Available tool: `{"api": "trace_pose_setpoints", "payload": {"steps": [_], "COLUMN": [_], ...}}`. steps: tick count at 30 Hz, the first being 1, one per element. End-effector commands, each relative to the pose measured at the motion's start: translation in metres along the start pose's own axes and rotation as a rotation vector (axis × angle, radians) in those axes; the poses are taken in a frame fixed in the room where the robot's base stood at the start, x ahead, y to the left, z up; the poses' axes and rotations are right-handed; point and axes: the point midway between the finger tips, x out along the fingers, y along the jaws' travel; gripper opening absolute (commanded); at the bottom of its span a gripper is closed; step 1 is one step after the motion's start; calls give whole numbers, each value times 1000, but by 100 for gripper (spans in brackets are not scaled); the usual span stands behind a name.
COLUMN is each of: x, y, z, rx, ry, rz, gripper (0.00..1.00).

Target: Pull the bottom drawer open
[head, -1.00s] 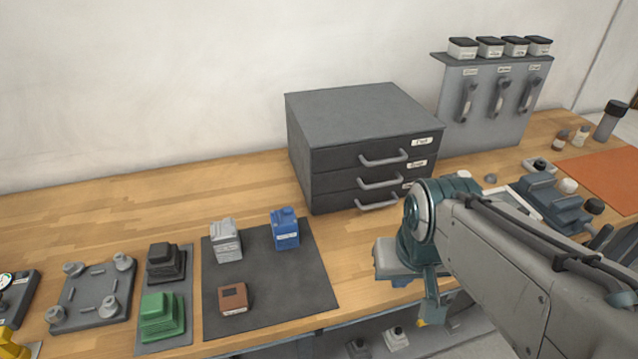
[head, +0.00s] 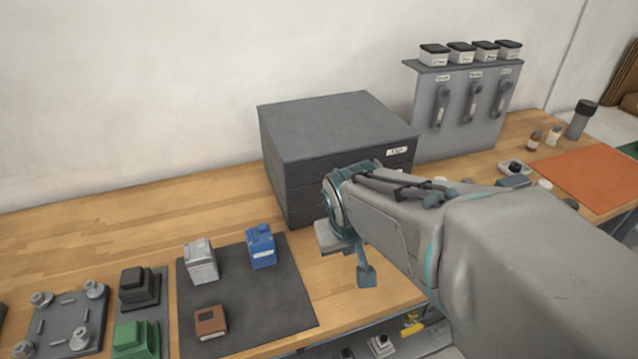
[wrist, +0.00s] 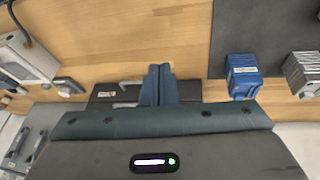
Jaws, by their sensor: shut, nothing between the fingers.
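The dark grey drawer cabinet (head: 320,125) stands on the wooden bench in the head view. My arm crosses its front and hides the handles and most of the lower fronts. A small left part of the bottom drawer front (head: 303,214) shows, and it looks closed. In the wrist view my gripper (wrist: 157,80) is shut and empty. Its fingers appear beside the dark drawer fronts, to the right of two grey bar handles, the upper one (wrist: 130,84) in the picture being closest to the bench top. I cannot tell whether the fingers touch a handle.
A dark mat (head: 245,305) with a blue block (head: 261,246), a grey block (head: 200,262) and a brown block (head: 210,322) lies left of my arm. A grey rack (head: 465,105) with handles stands right of the cabinet.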

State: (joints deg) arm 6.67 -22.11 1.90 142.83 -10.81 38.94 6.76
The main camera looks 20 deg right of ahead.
Motion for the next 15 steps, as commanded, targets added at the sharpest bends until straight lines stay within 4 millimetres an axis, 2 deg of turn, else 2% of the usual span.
{"api": "trace_pose_setpoints", "payload": {"steps": [1, 3, 6, 10, 15], "x": [7, 21, 43, 72, 99], "y": [19, 42, 66, 82, 84], "z": [-18, -42, -72, -99, -112], "rx": [13, 11, -7, -37, -52], "ry": [26, 85, 167, 262, 343], "rz": [47, 97, 118, 63, -74], "gripper": [0, 0, 0, 0, 0]}}
